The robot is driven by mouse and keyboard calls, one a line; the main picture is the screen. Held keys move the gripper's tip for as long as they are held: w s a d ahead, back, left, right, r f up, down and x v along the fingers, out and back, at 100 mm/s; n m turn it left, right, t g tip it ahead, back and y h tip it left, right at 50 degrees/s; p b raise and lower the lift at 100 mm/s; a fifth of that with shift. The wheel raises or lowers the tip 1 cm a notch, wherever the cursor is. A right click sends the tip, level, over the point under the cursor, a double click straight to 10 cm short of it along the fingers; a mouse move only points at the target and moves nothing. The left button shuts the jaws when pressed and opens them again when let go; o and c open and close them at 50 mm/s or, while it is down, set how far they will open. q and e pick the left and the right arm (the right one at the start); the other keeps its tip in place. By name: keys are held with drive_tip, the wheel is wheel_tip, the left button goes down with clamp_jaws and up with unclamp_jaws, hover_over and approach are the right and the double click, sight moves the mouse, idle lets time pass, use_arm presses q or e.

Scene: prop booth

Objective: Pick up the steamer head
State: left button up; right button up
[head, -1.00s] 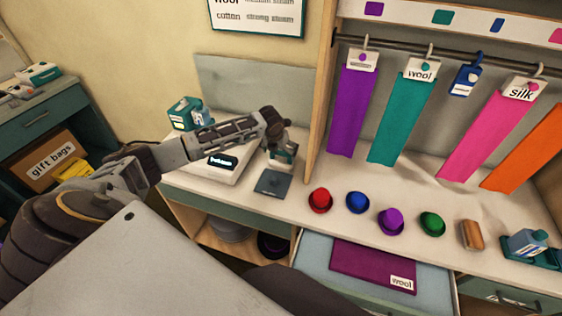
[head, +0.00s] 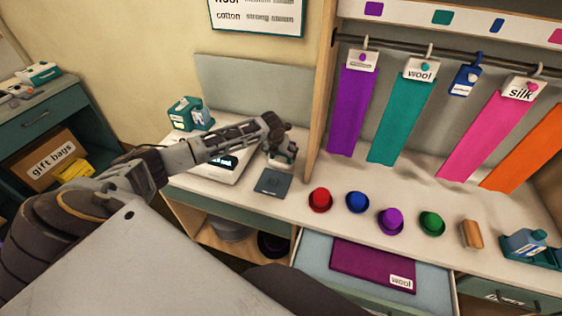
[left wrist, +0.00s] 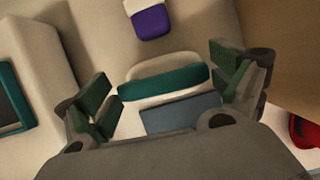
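The steamer head (left wrist: 165,82), white with a teal band, lies between the spread fingers of my left gripper (left wrist: 168,92) in the left wrist view. The dark green finger pads stand apart on either side of it, with gaps visible. In the head view my left gripper (head: 281,157) is low over the back of the counter, just behind a flat grey-blue pad (head: 272,182); it largely hides the steamer head there. The white steamer base with a dark display (head: 222,162) sits left of it, partly covered by my arm. My right gripper is not in view.
A wooden upright (head: 318,120) stands close to the right of my left gripper. A teal box (head: 188,114) is behind the base. Small coloured hats, the first being red (head: 320,200), line the counter to the right. An open drawer (head: 318,250) holds purple cloth.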

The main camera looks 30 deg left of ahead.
use_arm(q)
drive_tip(key=c, duration=0.9)
drive_tip(key=shift+r, duration=0.15)
drive_tip(key=shift+r+b, duration=0.35)
drive_tip(key=shift+r, duration=4.55)
drive_tip(key=shift+w, duration=0.1)
